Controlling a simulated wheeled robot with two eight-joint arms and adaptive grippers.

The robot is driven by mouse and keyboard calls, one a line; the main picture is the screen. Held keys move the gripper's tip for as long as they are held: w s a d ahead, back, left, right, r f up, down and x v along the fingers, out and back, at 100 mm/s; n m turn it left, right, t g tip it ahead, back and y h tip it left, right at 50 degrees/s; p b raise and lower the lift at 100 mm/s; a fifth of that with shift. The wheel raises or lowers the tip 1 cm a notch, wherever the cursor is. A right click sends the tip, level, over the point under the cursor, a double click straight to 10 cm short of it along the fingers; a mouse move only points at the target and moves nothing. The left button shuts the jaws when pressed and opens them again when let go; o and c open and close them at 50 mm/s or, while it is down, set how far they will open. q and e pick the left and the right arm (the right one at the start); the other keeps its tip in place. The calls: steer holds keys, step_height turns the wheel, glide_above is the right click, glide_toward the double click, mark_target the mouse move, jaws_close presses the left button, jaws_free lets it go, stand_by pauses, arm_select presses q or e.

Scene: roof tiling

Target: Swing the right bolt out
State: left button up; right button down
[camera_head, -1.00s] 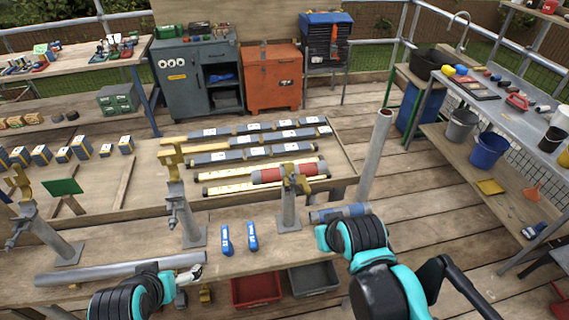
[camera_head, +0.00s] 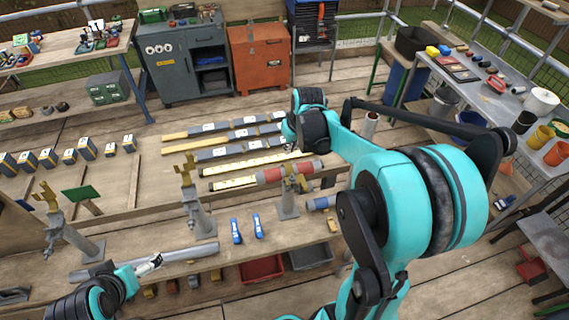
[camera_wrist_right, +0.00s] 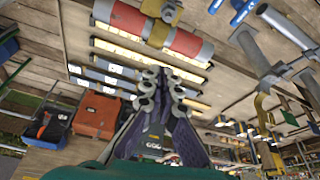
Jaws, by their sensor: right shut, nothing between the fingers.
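A red pipe with grey ends (camera_head: 275,174) lies across the right stand (camera_head: 288,203), held at a brass clamp (camera_head: 292,183). In the right wrist view the same red pipe (camera_wrist_right: 125,18) runs across the top, with the brass clamp (camera_wrist_right: 157,33) around it and a silver bolt part (camera_wrist_right: 165,9) on it. My right gripper (camera_wrist_right: 160,74) is shut and empty, just below the clamp in that picture and apart from it.
Two more stands with brass tops, the middle one (camera_head: 197,215) and the left one (camera_head: 75,240), stand along the bench. Two blue-handled tools (camera_head: 236,231) lie beside the right stand. A long grey pipe (camera_head: 185,254) lies at the front. Tile strips (camera_head: 240,182) lie behind.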

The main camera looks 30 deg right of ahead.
mark_target(289, 174)
steer(key=b+x, duration=0.1)
steer(key=x, duration=0.9)
steer(key=s, duration=0.3)
steer(key=shift+s+a, duration=0.1)
steer(key=shift+s, duration=0.05)
steer(key=shift+s+r, duration=0.1)
steer(key=shift+s, duration=0.4)
steer(key=shift+w, duration=0.15)
